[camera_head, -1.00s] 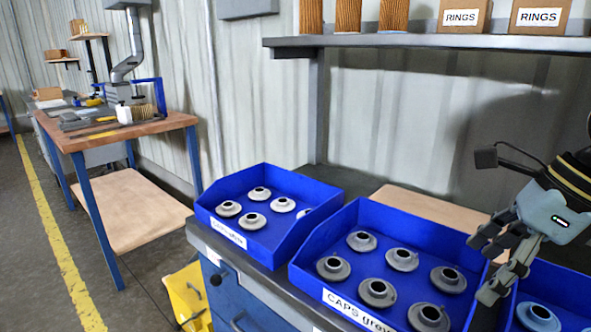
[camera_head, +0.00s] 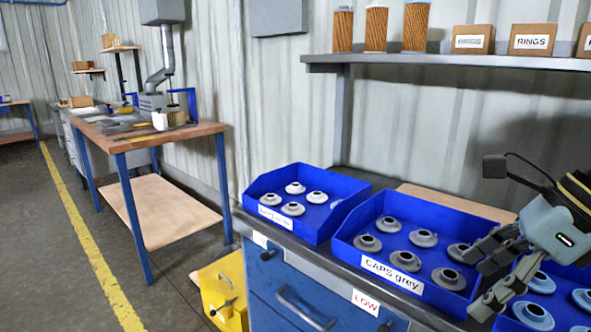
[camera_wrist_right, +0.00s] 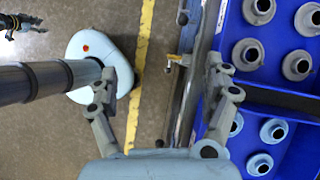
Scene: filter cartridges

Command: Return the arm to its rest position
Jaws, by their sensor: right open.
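My right gripper (camera_head: 478,281) is at the right of the head view, in front of the right edge of the grey caps bin (camera_head: 378,272) and the blue caps bin beside it. Its fingers are spread and nothing is between them. In the right wrist view the open gripper (camera_wrist_right: 164,75) has floor and the bench edge between and beyond its fingers. What looks like my left gripper (camera_wrist_right: 22,22) shows small at the top left corner of that view; its jaws are unclear. It is not in the head view.
Blue bins of caps stand on a blue drawer cabinet (camera_head: 270,285). A shelf (camera_head: 440,64) above carries orange filters and RINGS boxes.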

